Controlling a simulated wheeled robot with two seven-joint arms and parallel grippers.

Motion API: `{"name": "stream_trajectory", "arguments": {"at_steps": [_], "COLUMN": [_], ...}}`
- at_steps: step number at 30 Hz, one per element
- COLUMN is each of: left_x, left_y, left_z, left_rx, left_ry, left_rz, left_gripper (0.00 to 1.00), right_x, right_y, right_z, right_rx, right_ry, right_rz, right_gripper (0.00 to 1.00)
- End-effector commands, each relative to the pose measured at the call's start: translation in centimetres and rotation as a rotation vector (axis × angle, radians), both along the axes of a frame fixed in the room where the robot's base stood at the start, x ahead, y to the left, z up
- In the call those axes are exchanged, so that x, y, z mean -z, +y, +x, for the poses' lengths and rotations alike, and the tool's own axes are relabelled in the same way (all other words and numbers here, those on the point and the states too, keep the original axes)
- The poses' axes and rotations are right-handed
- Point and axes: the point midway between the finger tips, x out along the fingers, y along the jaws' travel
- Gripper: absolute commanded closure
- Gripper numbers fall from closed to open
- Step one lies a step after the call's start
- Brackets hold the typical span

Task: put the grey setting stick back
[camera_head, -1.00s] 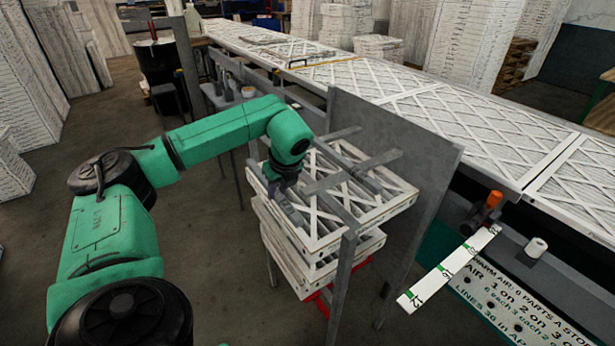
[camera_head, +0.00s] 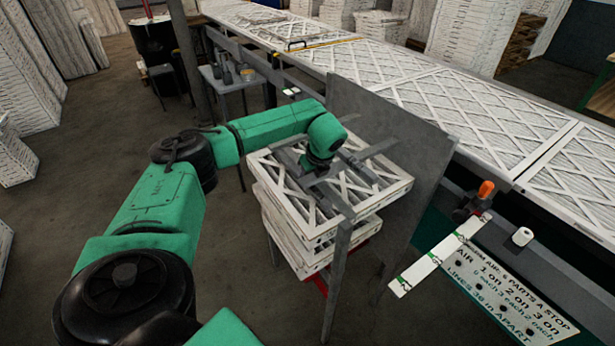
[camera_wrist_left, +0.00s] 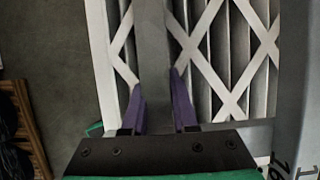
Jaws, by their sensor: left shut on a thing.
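My left gripper (camera_head: 318,170) is over the top of a stack of white-framed filters (camera_head: 388,195), pointing down. In the left wrist view its two purple fingers (camera_wrist_left: 158,105) are closed around a flat grey bar, the grey setting stick (camera_wrist_left: 152,55), which runs away from the fingers over the white lattice of a filter (camera_wrist_left: 215,60). In the head view the arm partly hides the stick among similar grey bars (camera_head: 345,165) above the stack. I cannot tell whether the stick touches the filter or bars. My right gripper is not in view.
An upright grey plate (camera_head: 400,130) stands close behind the stack. Beyond it runs a long conveyor (camera_head: 480,110) covered with filters. A white marked strip (camera_head: 440,255) and a lettered board (camera_head: 510,305) are at the right. Open floor (camera_head: 250,285) lies left of the stack.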

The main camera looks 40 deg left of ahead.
Motion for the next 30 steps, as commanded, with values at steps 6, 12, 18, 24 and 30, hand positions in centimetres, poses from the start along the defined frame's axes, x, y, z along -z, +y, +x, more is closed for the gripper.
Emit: {"name": "stream_trajectory", "arguments": {"at_steps": [6,12,18,24,30], "left_x": [0.8,0.9,0.9,0.8,-1.1], "left_y": [0.0,-0.1,-0.1,-0.2,-0.5], "left_z": [0.0,-0.1,0.0,0.0,0.1], "left_rx": [0.001,0.002,0.003,0.004,0.005], "left_ry": [0.001,0.003,0.001,0.001,-0.004], "left_rz": [-0.001,-0.001,-0.002,-0.003,-0.003], "left_gripper": [1.0,0.43,0.43,0.43,0.43], "right_x": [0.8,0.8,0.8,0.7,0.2], "right_y": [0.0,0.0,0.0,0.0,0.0], "right_z": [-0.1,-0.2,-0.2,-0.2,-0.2], "right_rx": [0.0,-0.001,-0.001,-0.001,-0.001], "right_ry": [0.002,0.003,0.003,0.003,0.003], "right_rz": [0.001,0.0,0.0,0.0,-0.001], "right_gripper": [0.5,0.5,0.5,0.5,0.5]}}
